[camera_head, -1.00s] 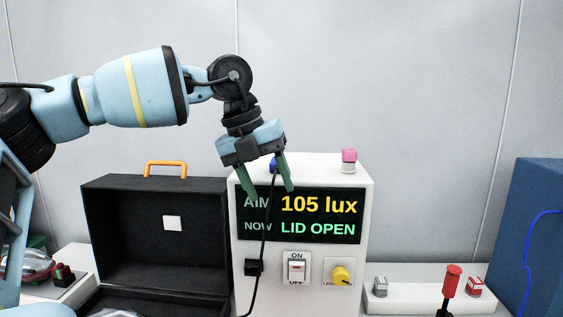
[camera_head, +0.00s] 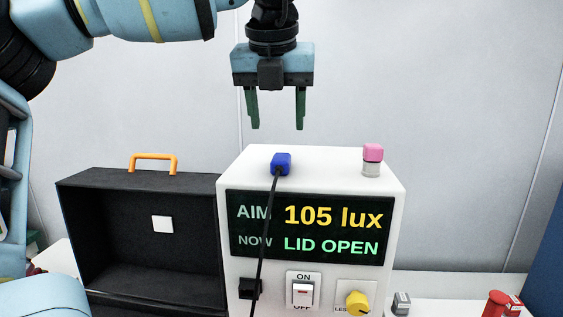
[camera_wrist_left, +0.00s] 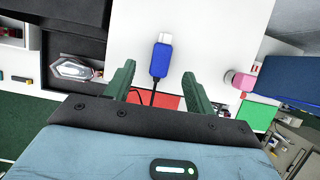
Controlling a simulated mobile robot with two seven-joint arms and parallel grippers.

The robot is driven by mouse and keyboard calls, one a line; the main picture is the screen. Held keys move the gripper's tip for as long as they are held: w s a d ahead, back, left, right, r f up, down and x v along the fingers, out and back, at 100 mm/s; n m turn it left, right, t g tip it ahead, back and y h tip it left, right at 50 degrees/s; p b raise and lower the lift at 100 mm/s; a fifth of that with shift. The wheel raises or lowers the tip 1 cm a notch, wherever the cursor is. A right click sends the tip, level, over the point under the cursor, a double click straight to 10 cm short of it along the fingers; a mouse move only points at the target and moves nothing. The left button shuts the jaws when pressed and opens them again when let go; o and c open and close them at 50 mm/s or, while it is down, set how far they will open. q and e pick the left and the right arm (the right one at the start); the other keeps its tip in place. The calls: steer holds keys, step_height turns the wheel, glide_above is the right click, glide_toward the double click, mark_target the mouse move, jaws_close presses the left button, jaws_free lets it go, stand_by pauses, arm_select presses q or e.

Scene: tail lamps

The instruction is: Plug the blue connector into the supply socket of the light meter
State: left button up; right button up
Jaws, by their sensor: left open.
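The blue connector (camera_head: 281,163) lies on top of the white light meter (camera_head: 310,168), near the front edge, with its dark cable hanging down the front. The left wrist view shows the blue connector (camera_wrist_left: 161,60) with a pale plug end pointing away from the gripper. My left gripper (camera_head: 277,126) is open and empty, pointing down above the meter top, apart from the connector. A black block (camera_head: 250,289) sits low at the left of the meter's front; I cannot tell whether it is the supply socket. My right gripper is not in view.
The meter display reads AIM 105 lux, NOW LID OPEN. Below it are an ON/OFF switch (camera_head: 303,290) and a yellow knob (camera_head: 357,303). A pink-capped piece (camera_head: 373,160) stands on the meter's right top. An open black case (camera_head: 110,235) stands at left.

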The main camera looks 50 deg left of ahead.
mark_target(281, 156)
arm_select(q)
steer(key=shift+x, duration=1.1)
steer(key=shift+w+f, duration=0.1)
steer(key=shift+f, duration=0.35)
steer(key=x, duration=0.4)
steer(key=shift+d+f+p, duration=0.25)
steer(key=shift+d+p, duration=0.05)
steer(key=shift+p, duration=0.1)
steer(key=shift+c, duration=0.8)
steer(key=c, duration=0.9)
